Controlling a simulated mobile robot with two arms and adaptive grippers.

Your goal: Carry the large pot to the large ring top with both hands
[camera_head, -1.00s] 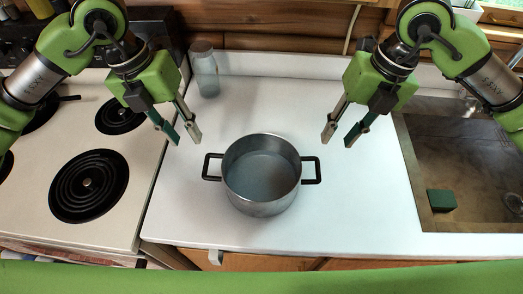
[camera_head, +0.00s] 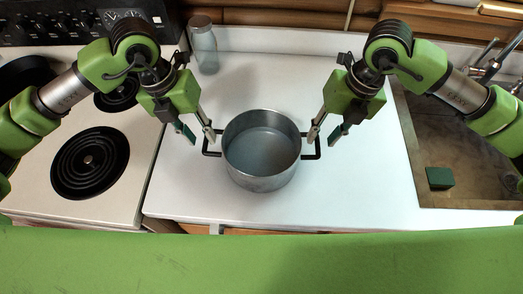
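The large grey metal pot (camera_head: 262,168) stands upright and looks empty on the white counter, with a dark handle on each side. My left gripper (camera_head: 200,140) is open above the pot's left handle. My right gripper (camera_head: 323,140) is open at the right handle, its inner finger overlapping that handle in view. I cannot tell whether either gripper touches a handle. The large ring top (camera_head: 89,162) is the black coil burner at the front of the white stove, left of the counter, and it is bare.
A smaller coil burner (camera_head: 117,96) lies behind, partly covered by my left arm. A dark pan (camera_head: 27,74) sits at the back left of the stove. A glass jar (camera_head: 204,46) stands behind the pot. A sink with a green sponge (camera_head: 439,178) is at right.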

